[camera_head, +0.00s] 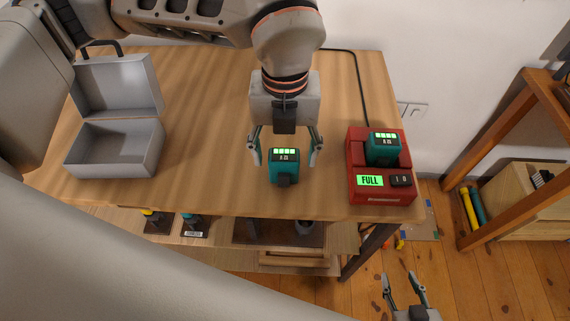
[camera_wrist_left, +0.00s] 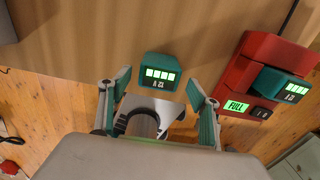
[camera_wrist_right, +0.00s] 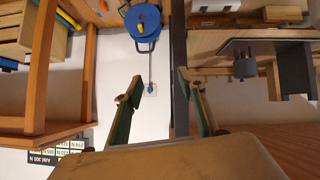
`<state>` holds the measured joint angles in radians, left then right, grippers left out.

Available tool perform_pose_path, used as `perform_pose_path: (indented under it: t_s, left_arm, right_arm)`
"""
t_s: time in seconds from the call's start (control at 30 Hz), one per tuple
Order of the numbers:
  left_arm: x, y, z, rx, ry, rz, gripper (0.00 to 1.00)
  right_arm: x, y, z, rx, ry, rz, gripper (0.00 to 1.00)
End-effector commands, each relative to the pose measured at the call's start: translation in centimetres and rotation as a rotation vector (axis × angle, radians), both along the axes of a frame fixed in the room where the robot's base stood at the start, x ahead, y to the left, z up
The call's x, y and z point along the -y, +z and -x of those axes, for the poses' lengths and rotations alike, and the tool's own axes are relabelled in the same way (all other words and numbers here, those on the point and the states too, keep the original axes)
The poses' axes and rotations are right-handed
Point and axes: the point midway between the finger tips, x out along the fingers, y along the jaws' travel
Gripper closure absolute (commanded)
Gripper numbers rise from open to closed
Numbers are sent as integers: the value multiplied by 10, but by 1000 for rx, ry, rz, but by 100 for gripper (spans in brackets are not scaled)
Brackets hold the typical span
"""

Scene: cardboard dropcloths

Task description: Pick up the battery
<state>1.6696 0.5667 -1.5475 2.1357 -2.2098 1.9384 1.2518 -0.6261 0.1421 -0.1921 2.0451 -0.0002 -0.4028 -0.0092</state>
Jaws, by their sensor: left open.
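A teal battery (camera_head: 284,163) with lit green bars stands on the wooden table, near its front edge. My left gripper (camera_head: 285,158) is open, with one finger on each side of this battery and a gap on both sides. In the left wrist view the battery (camera_wrist_left: 160,72) lies between and just beyond the open fingertips (camera_wrist_left: 162,80). A second teal battery (camera_head: 382,148) sits in the red charger (camera_head: 382,196), whose green display reads FULL. My right gripper (camera_head: 403,277) is open and empty, low beside the table; its fingers also show apart in the right wrist view (camera_wrist_right: 158,85).
An open grey case (camera_head: 118,155) stands on the left of the table (camera_head: 205,120). A black cable runs behind the charger. The shelf below the table (camera_head: 222,243) holds several items. A wooden rack (camera_head: 525,120) stands at the right. The table between case and battery is clear.

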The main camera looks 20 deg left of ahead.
Motion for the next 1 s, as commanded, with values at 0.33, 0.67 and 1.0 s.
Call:
perform_pose_path:
  t_s: [0.33, 0.67, 1.0]
  left_arm:
    - [-3, -41, -2, -6, 1, -1, 38]
    - [-3, -54, -3, 1, 0, 0, 38]
    - [-3, -53, -3, 1, 0, 1, 85]
  right_arm:
    - [0, -5, -1, -1, 2, 4, 60]
    - [1, -2, -3, 5, 2, 6, 60]
    - [1, -4, -3, 4, 1, 5, 60]
